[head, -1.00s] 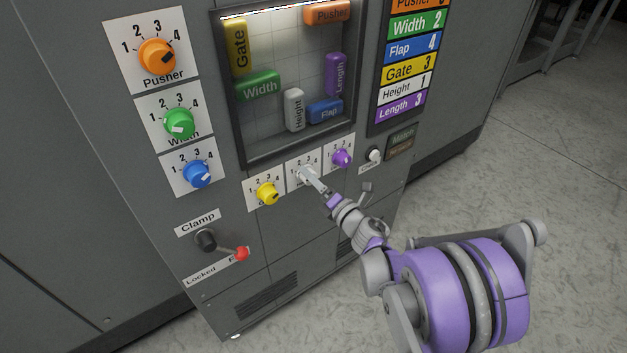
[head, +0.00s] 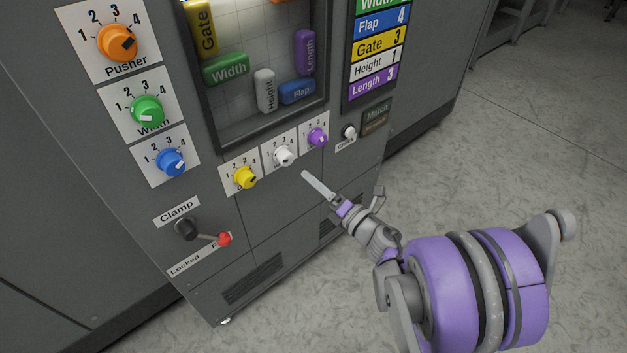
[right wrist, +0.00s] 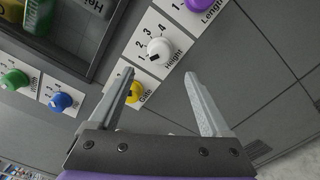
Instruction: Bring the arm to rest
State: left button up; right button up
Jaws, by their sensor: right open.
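My right gripper (head: 318,186) is in front of the machine's lower panel, below and right of the white height knob (head: 283,156). It is apart from every knob. In the right wrist view my right gripper (right wrist: 163,88) has two separate fingers with nothing between them that they touch. The white height knob (right wrist: 160,50) shows ahead of the fingers, and the yellow gate knob (right wrist: 134,93) is partly hidden behind the left finger. My left gripper is not in view.
The purple length knob (head: 317,138), the check button (head: 349,132) and the yellow gate knob (head: 245,178) are close by on the panel. The clamp lever with its red end (head: 224,239) sticks out lower left. Open floor (head: 540,140) lies to the right.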

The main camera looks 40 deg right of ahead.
dwell(0.4)
jog(key=s+a+f+m+g+h, duration=0.1)
jog(key=s+a+f+m+g, duration=0.3)
jog(key=s+a+m+g, duration=0.5)
jog(key=s+a+f+m+g+h, duration=0.1)
jog(key=s+a+f+m+g, duration=0.4)
jog(key=s+m, duration=0.8)
pick_arm(q)
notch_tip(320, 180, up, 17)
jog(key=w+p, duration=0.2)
jog(key=p, duration=1.3)
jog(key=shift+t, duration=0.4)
pick_arm(e)
jog(key=w+a+r+m, duration=0.1)
jog(key=w+r, duration=0.1)
jog(key=r, duration=0.6)
jog(key=w+a+r+m+t, duration=0.1)
jog(key=r+m, duration=0.1)
jog(key=r, duration=0.7)
jog(key=shift+w, duration=0.4)
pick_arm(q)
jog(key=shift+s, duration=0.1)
pick_arm(e)
jog(key=shift+s+r, duration=0.1)
